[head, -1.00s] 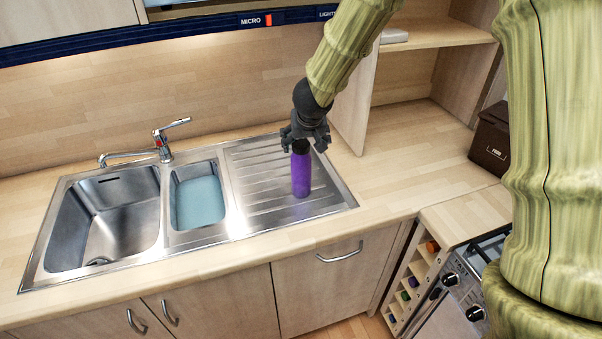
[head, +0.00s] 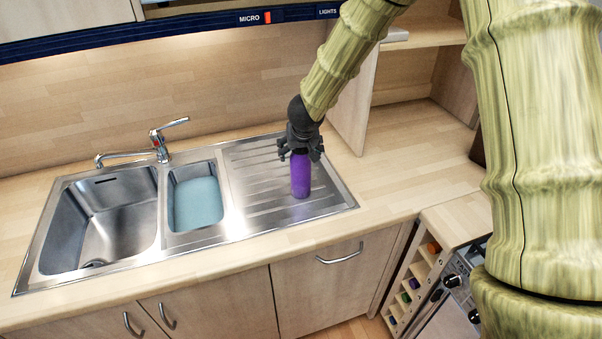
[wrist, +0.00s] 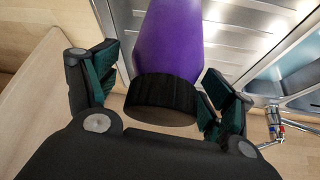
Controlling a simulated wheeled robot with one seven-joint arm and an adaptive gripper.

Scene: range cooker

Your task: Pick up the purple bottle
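The purple bottle (head: 301,177) stands upright on the ribbed steel drainboard to the right of the sinks. My gripper (head: 301,157) is directly above it, pointing down, with its fingers around the bottle's top. In the wrist view the bottle (wrist: 167,45) shows its purple body and black cap (wrist: 163,98). The gripper's two fingers (wrist: 160,88) are spread on either side of the cap, with gaps between them and the bottle. The gripper is open and holds nothing. In the head view the cap is hidden by the gripper.
The drainboard (head: 250,175) is otherwise clear. A small basin with a pale blue bottom (head: 198,203) and a larger sink (head: 110,220) lie to the left, with a tap (head: 160,145) behind. A wooden shelf unit (head: 350,95) stands close to the right of my arm.

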